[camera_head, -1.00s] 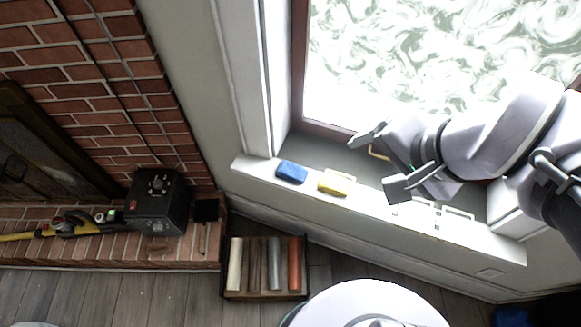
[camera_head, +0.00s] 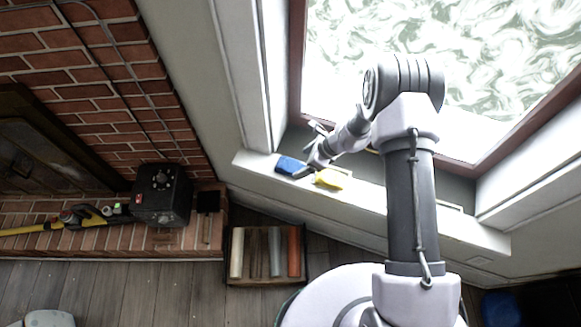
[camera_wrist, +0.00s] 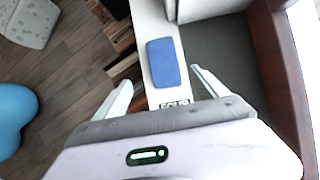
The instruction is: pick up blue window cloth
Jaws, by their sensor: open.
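The blue window cloth (camera_head: 290,165) lies flat at the left end of the white window sill (camera_head: 258,163). It also shows in the wrist view (camera_wrist: 167,62), fully visible ahead of my gripper. My gripper (camera_head: 306,150) is over the sill, just right of and close to the cloth in the head view. In the wrist view its two fingers (camera_wrist: 160,92) are spread apart, with the cloth beyond and between their lines. Nothing is held between them. A label with dark letters (camera_wrist: 174,104) lies on the sill between the fingers.
A yellow cloth (camera_head: 329,179) lies on the sill right of the blue one. The window frame (camera_head: 298,60) rises behind. Below are a box of coloured rolls (camera_head: 265,282), a black box (camera_head: 161,195) on the brick hearth and a blue rounded object (camera_wrist: 12,112).

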